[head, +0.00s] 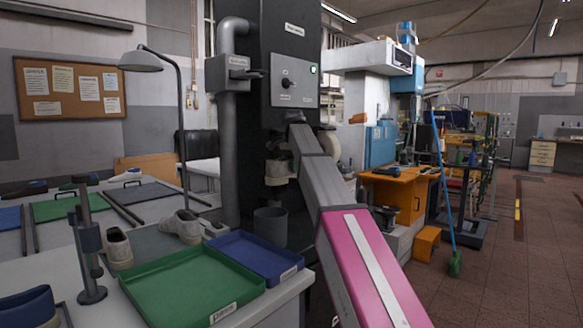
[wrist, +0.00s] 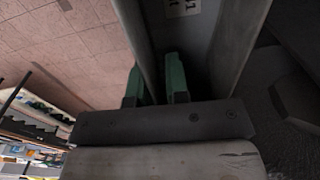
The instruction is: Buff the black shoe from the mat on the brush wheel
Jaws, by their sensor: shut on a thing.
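My arm reaches up to the tall black machine (head: 262,55), and its end is hard to make out against the machine's dark front. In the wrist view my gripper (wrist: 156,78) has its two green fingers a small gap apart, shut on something. The held thing, taken as the black shoe, cannot be made out clearly. A dark, rough surface (wrist: 258,88) lies at the right of the wrist view; I cannot tell whether it is the brush wheel. In the head view a pale round wheel (head: 328,144) shows partly behind my arm.
A green tray (head: 150,311) and a blue tray (head: 262,243) stand on the near table. A grey bin (head: 270,228) stands below the machine.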

